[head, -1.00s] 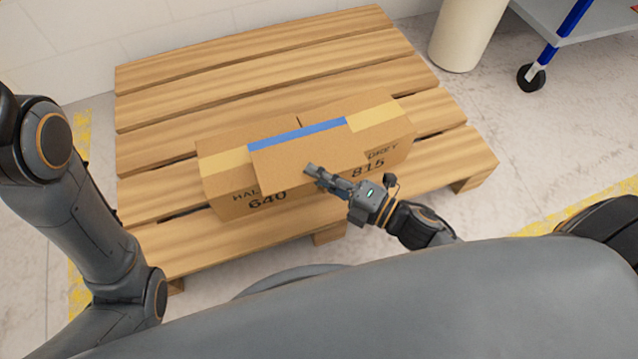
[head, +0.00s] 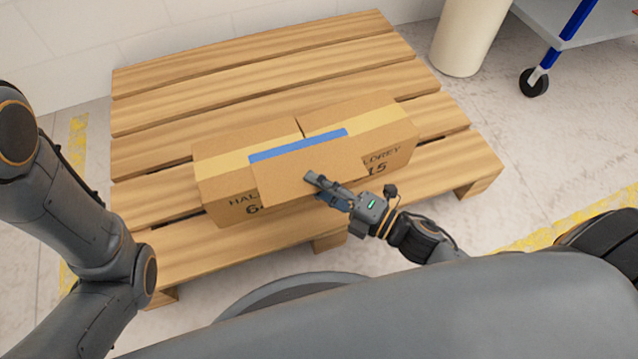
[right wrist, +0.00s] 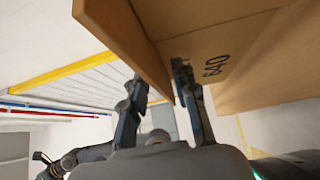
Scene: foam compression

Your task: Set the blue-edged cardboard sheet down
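The blue-edged cardboard sheet (head: 300,178) is a flat brown piece with a blue strip along its far edge. In the head view it lies tilted over the front of two cardboard boxes and covers part of their printing. My right gripper (head: 319,186) is shut on its near edge. In the right wrist view the sheet (right wrist: 118,30) runs between the two fingers (right wrist: 160,85), close beside a box face marked 640. I cannot tell whether the sheet touches the boxes. My left arm shows at the left of the head view, but its gripper is out of view.
The left box (head: 222,188) and right box (head: 392,140), both with yellow tape, stand side by side on a wooden pallet (head: 250,60). The pallet's back slats are bare. A cream bin (head: 466,38) and a blue-legged cart (head: 556,45) stand at the upper right.

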